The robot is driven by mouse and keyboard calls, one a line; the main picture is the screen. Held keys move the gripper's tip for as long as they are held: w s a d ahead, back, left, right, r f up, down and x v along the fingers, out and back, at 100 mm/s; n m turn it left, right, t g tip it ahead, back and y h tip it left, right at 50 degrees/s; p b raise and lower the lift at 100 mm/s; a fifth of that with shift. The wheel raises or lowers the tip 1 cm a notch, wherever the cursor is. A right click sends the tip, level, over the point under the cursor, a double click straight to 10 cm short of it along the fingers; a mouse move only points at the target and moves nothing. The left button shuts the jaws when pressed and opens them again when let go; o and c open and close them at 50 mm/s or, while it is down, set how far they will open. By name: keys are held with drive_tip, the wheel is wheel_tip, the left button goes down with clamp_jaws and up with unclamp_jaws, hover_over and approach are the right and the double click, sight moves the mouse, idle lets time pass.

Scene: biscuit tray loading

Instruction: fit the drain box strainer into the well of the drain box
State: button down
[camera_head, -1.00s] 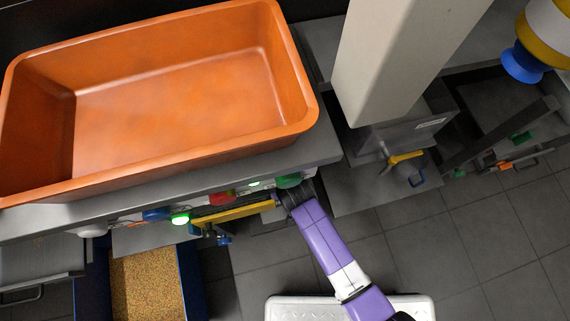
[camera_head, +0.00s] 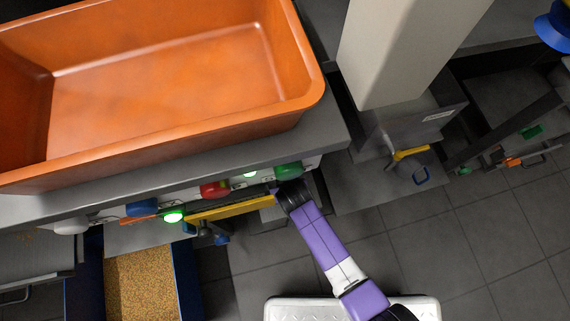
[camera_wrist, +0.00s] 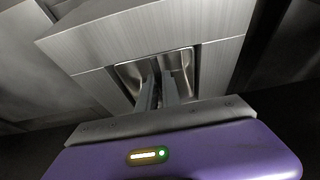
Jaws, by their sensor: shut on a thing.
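In the wrist view, a brushed-metal box that looks like the drain box (camera_wrist: 150,36) fills the upper middle. It has a dark-edged rectangular opening. A shiny, rounded metal piece, seemingly the drain box strainer (camera_wrist: 185,58), shows in that opening. My gripper (camera_wrist: 160,72) reaches to it with its two fingers close together, shut on it. The exact grip is hard to see. I cannot tell how deep the strainer sits in the well. In the head view my purple arm runs up to the counter edge, and its end is hidden there.
A large orange tub (camera_head: 310,82) stands on the grey counter (camera_head: 335,135). A pale column (camera_head: 405,45) rises beside it. Coloured buttons and a yellow bar (camera_head: 232,210) line the counter front. A blue bin (camera_head: 188,285) with grains stands below. Tiled floor is open at lower right.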

drive_tip(key=c, duration=2)
unclamp_jaws()
drive_tip(key=shift+f, duration=0.25)
drive_tip(key=o, duration=0.5)
drive_tip(key=shift+c, duration=0.2)
drive_tip(key=p+v, duration=0.5)
drive_tip(key=v, duration=0.3)
drive_tip(key=shift+d, duration=0.1)
